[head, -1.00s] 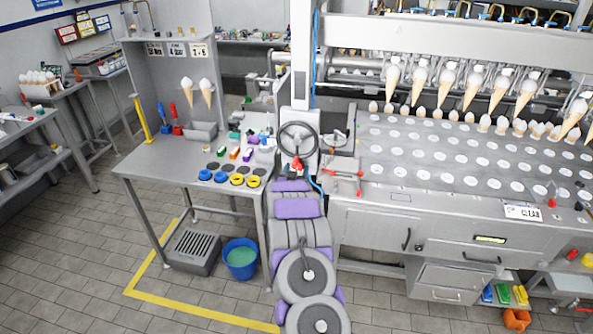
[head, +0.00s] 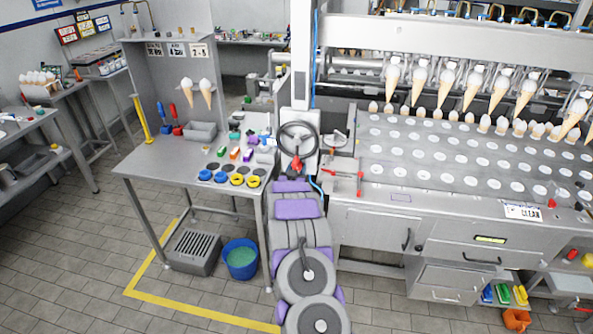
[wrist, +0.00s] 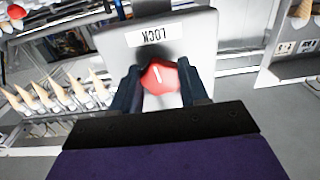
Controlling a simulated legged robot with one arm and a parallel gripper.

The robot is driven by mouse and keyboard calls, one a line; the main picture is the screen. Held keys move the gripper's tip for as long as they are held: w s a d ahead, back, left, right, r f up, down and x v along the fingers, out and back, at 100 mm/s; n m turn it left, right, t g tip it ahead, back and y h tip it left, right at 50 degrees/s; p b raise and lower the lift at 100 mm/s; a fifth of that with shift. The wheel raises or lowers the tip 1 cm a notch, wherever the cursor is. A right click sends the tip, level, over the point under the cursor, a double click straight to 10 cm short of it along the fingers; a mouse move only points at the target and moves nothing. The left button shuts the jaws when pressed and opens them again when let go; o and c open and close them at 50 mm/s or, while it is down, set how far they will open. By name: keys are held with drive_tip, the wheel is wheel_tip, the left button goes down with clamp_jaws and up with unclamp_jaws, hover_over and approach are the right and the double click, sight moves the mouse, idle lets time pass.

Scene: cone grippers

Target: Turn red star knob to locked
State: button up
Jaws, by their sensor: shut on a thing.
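The red star knob (wrist: 160,78) sits between the two dark fingers of my gripper (wrist: 159,85) in the wrist view. The fingers are shut on it from both sides. A short white mark shows on the knob's face. A grey plate (wrist: 118,45) behind the knob carries a white label (wrist: 150,35) reading LOCK, upside down in this view. In the head view the red knob (head: 296,166) is a small red patch below a dark handwheel (head: 298,138), at the far end of my arm. My fingers are too small to make out there.
A steel table (head: 150,165) with coloured pucks stands left of my arm. The cone machine (head: 380,220) stands on the right, with a red-tipped lever (head: 345,178) close by. A blue bucket (head: 241,260) is on the floor under the table's right end.

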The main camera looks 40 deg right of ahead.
drive_tip(key=shift+m+b, duration=0.35)
drive_tip(key=shift+m, duration=0.05)
drive_tip(key=shift+m+b, duration=0.35)
drive_tip(key=shift+m, duration=0.25)
drive_tip(key=o, duration=1)
drive_tip(key=p+v, duration=0.1)
drive_tip(key=v, duration=1.6)
drive_tip(key=shift+s+a+f, duration=0.1)
drive_tip(key=shift+a, duration=0.05)
